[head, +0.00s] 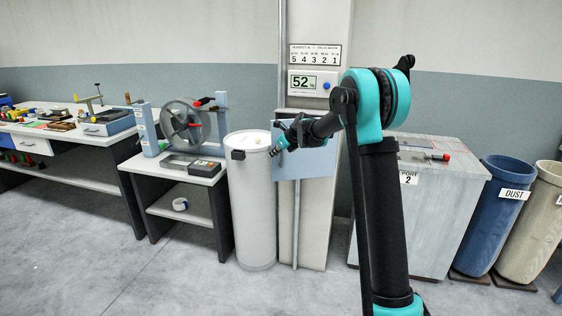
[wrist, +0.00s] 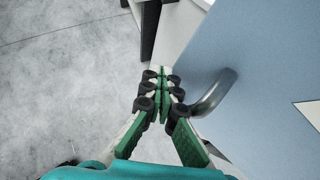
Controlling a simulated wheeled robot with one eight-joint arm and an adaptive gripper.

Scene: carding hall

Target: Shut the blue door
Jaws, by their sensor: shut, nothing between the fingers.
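The blue door (head: 315,163) is a light blue panel at the front of a pale column, partly hidden behind my arm. In the wrist view the door (wrist: 265,75) fills the right side, with a grey bent bar handle (wrist: 214,95) on it. My gripper (head: 276,151) is at the door's left part. In the wrist view my gripper (wrist: 160,72) is shut and empty, just left of the handle; I cannot tell if they touch. How far the door stands open is hard to tell.
A tall white bin (head: 251,210) stands just left of the door. A small table (head: 205,178) with a wheel device is farther left. A grey cabinet (head: 425,215) and a blue dust bin (head: 497,215) stand to the right. The floor at front left is clear.

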